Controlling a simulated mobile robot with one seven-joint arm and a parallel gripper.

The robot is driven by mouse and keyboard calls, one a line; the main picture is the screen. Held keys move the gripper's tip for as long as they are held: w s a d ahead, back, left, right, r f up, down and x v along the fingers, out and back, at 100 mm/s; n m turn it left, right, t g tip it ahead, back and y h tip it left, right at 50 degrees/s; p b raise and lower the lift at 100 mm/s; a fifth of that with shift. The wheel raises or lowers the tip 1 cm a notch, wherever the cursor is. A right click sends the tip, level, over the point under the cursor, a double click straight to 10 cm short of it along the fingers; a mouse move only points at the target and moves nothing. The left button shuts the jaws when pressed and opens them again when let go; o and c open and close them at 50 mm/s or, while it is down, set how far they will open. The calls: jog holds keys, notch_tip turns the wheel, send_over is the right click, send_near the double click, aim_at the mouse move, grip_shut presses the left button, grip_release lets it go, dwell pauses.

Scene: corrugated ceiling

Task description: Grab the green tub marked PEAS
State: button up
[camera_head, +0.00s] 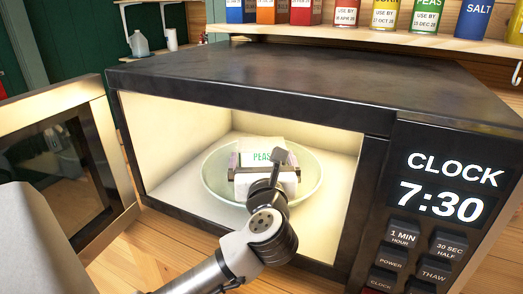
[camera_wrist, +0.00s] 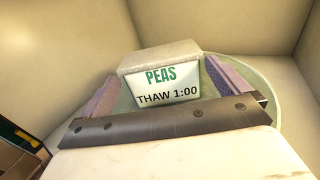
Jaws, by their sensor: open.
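The PEAS tub (camera_head: 261,151) sits on the round glass plate (camera_head: 214,181) inside the open microwave. It looks pale grey-white with green PEAS lettering. In the wrist view the tub (camera_wrist: 165,82) faces me, and its label also reads THAW 1:00. My gripper (camera_head: 264,166) reaches into the microwave from the front. It is open, with a purplish finger on each side of the tub in the wrist view (camera_wrist: 163,78). I see gaps beside the tub there and no clear contact. My gripper hides the tub's lower part in the head view.
The microwave (camera_head: 300,85) has its door (camera_head: 67,150) swung open to the left. Its inner walls stand close around the plate. The control panel (camera_head: 440,200) is on the right, reading CLOCK 7:30. A shelf (camera_head: 380,40) above holds several labelled containers.

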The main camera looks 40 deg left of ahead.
aim_at(262, 154)
jog(key=shift+p+x, duration=0.6)
jog(key=shift+x, duration=2.15)
jog(key=c, duration=0.8)
jog(key=shift+r, duration=0.15)
